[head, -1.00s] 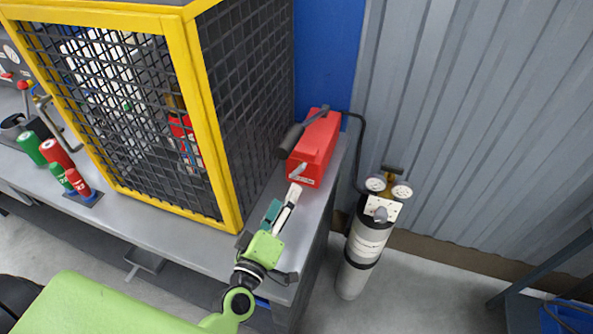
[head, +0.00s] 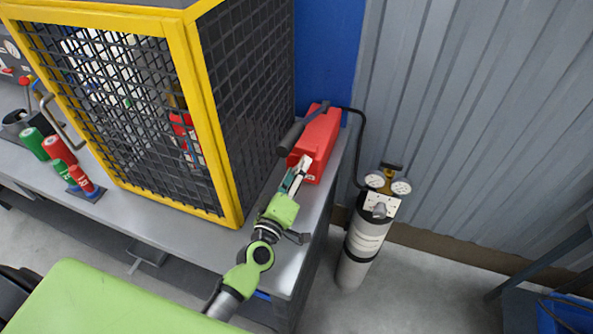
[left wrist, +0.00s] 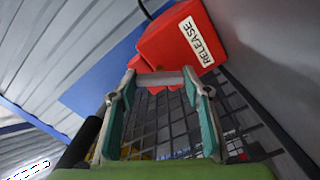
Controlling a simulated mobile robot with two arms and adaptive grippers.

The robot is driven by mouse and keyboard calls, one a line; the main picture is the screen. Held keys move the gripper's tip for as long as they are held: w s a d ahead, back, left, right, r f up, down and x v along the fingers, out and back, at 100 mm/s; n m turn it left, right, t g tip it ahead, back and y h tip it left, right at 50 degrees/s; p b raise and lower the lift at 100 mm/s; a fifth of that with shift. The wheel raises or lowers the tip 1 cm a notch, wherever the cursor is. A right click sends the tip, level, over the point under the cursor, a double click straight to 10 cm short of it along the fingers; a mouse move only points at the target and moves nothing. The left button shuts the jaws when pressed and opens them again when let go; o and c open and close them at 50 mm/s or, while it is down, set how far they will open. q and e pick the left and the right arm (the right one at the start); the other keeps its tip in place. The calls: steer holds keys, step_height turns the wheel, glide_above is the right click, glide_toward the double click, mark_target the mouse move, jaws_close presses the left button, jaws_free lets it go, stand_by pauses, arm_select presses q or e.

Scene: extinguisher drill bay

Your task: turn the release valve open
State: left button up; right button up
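The red box (head: 322,135) sits at the right end of the bench, with a black lever (head: 292,138) along its left side. In the left wrist view the box (left wrist: 165,42) carries a white RELEASE label (left wrist: 195,40). A grey bar-shaped valve handle (left wrist: 160,78) shows on its near face. My left gripper (head: 303,164) is at that face and hides the handle in the head view. In the left wrist view its two teal-padded fingers (left wrist: 158,88) are wide apart, one at each end of the bar. Whether they touch it I cannot tell. My right gripper is out of view.
A yellow-framed mesh cage (head: 190,110) stands close on the left of the bench. A grey cylinder with gauges (head: 366,240) stands on the floor to the right, joined to the box by a black hose (head: 359,150). Red and green canisters (head: 58,150) stand farther left.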

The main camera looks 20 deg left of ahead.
arm_select(q)
steer(key=shift+n, duration=0.3)
steer(key=shift+c, duration=0.3)
steer(key=shift+n, duration=0.6)
steer(key=shift+n+b, duration=0.35)
steer(key=shift+n, duration=1.85)
steer(key=o, duration=1.1)
steer(key=shift+s, duration=0.1)
steer(key=s, duration=1.2)
steer(key=shift+a, duration=0.2)
